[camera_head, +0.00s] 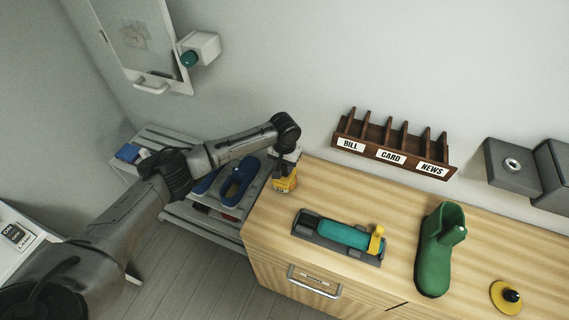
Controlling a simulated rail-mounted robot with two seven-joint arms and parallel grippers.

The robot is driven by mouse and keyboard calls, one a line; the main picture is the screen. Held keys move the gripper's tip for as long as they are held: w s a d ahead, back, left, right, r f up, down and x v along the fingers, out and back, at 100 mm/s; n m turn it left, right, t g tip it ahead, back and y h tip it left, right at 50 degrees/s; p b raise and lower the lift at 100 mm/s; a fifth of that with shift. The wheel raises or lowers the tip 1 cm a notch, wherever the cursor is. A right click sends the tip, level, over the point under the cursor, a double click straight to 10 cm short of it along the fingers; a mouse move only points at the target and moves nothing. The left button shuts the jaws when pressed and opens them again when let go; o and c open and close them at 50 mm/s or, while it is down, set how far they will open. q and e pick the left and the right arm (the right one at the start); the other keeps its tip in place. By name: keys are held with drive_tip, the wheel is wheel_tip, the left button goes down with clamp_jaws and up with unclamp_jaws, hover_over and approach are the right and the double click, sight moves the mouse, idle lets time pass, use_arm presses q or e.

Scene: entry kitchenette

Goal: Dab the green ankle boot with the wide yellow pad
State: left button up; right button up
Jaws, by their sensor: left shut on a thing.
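The green ankle boot (436,252) stands upright on the light wooden cabinet top, right of centre, its toe toward the front edge. A wide round yellow pad (503,301) with a black knob lies flat on the cabinet top to the right of the boot. My left gripper (284,172) is at the cabinet's back left corner, pointing down, shut on a small yellow block-shaped thing (284,184). The fingers are small in the picture, and I cannot tell whether the yellow thing touches the cabinet top. My right gripper is out of view.
A teal cylinder (342,234) with a yellow clip lies in a grey holder between my left gripper and the boot. A brown letter rack (392,149) and grey boxes (514,163) are on the wall. Blue shoes (238,181) sit on the grey rack (205,221) at left.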

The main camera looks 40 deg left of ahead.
use_arm(q)
drive_tip(key=shift+f, duration=0.1)
idle(0.8)
idle(0.4)
drive_tip(key=shift+p, duration=0.35)
wheel_tip(320, 180, up, 4)
drive_tip(key=p, duration=0.4)
drive_tip(key=shift+f, duration=0.15)
wheel_tip(320, 180, up, 4)
drive_tip(key=p, duration=0.4)
drive_tip(key=shift+f, duration=0.25)
idle(0.3)
